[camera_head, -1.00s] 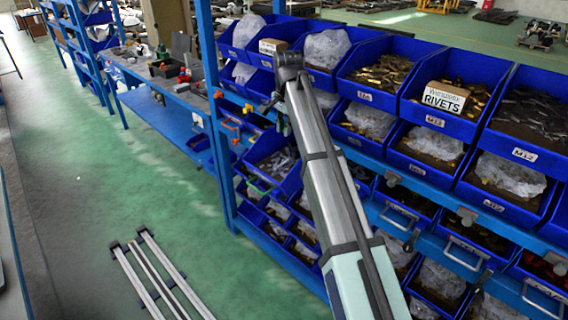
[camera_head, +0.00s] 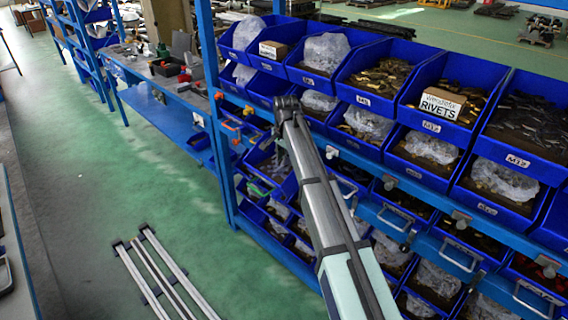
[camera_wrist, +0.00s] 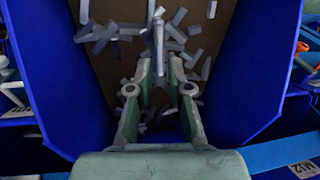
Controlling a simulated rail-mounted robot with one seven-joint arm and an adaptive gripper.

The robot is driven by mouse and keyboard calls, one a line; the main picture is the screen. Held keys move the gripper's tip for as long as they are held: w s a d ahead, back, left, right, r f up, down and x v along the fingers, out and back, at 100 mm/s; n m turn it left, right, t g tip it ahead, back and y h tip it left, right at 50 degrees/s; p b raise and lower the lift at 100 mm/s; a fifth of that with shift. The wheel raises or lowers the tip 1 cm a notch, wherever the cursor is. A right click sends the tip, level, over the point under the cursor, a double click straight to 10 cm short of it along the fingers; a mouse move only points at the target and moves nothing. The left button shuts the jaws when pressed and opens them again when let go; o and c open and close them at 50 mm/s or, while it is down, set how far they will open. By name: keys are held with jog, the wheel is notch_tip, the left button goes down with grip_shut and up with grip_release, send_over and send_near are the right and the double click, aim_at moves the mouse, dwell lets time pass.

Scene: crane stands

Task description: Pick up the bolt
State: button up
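Several small grey bolts (camera_wrist: 105,37) lie scattered over the brown bottom of a blue bin (camera_wrist: 250,75) in the wrist view. My gripper (camera_wrist: 160,64) reaches into this bin, its two fingers angled toward each other. One long grey bolt (camera_wrist: 158,36) appears in line with the space between the fingertips. It looks larger than the other bolts. I cannot tell whether the fingers touch it. In the head view, my gripper (camera_head: 282,147) is mostly hidden at the end of my arm, by the lower bins at the left of the rack.
The bin walls stand close on both sides of my gripper. Upper blue bins hold bagged parts, brass-coloured pieces and a box marked RIVETS (camera_head: 441,102). A blue rack post (camera_head: 212,100) stands to the left.

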aim_at(282, 165)
jog(key=shift+w+f+p, duration=0.2)
jog(key=shift+f+p, duration=0.1)
jog(key=shift+f, duration=1.15)
grip_shut()
jog(key=shift+r, duration=0.15)
